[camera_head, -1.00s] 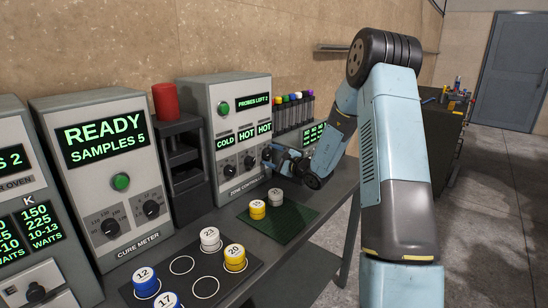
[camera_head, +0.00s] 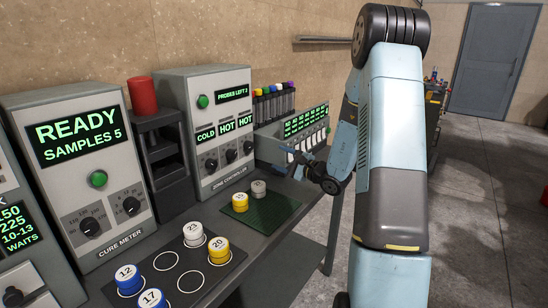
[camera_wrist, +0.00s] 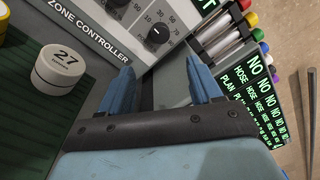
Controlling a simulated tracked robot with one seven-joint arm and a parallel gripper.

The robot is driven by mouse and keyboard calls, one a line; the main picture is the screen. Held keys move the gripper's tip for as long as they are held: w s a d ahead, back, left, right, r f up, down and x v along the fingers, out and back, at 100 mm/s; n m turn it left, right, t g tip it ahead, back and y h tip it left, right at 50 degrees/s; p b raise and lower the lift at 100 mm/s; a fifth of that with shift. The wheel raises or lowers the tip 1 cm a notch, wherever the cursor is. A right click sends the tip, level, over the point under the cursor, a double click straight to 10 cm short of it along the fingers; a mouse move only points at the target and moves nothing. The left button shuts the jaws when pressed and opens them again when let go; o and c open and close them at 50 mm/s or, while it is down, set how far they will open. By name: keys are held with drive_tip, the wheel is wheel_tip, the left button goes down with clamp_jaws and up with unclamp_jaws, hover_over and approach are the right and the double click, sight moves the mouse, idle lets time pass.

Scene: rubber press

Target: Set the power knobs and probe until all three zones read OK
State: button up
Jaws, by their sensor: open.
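The zone controller (camera_head: 206,172) stands on the bench. Its small screen (camera_head: 233,94) reads "PROBES LEFT 2", and below it the zones read COLD, HOT and HOT. A round green button (camera_head: 203,101) sits at its upper left. Three black knobs show on its face: left (camera_head: 211,165), middle (camera_head: 231,156) and right (camera_head: 248,147). In the wrist view one knob (camera_wrist: 158,33) lies ahead with dial numbers around it. My gripper (camera_head: 308,168) is open and empty, right of the controller's front. Its blue fingers (camera_wrist: 158,85) are apart and clear of the knob in the wrist view.
A green mat (camera_head: 284,208) holds a yellow and a grey numbered puck (camera_head: 258,188). A plan panel (camera_head: 310,125) with marker pens stands to the right. The cure meter (camera_head: 70,225), reading READY, SAMPLES 5, and a red-topped press (camera_head: 160,155) stand left. Several pucks sit on a black mat.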

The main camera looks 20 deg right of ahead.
drive_tip(key=shift+s+d, duration=0.15)
drive_tip(key=shift+s, duration=0.1)
drive_tip(key=shift+c, duration=0.4)
drive_tip(key=shift+r, duration=0.1)
drive_tip(key=shift+c, duration=0.7)
drive_tip(key=shift+a+r, duration=0.25)
drive_tip(key=shift+a, duration=0.05)
drive_tip(key=shift+c, duration=0.8)
drive_tip(key=s+a+r+m, duration=0.1)
drive_tip(key=a+r, duration=0.1)
drive_tip(key=r, duration=0.1)
drive_tip(key=s+a+r+m, duration=0.1)
drive_tip(key=a+r+m, duration=0.1)
drive_tip(key=a+r, duration=0.1)
drive_tip(key=s+a+r+m, duration=0.1)
drive_tip(key=a+r, duration=0.1)
drive_tip(key=r, duration=0.2)
drive_tip(key=shift+s+a+r+m+g, duration=0.2)
drive_tip(key=shift+s+m+g, duration=0.1)
drive_tip(key=shift+g, duration=0.1)
clamp_jaws()
drive_tip(key=s+a+r+m, duration=0.6)
drive_tip(key=s+r, duration=0.2)
drive_tip(key=r, duration=0.2)
drive_tip(key=shift+a+r, duration=0.15)
drive_tip(key=shift+r, duration=0.15)
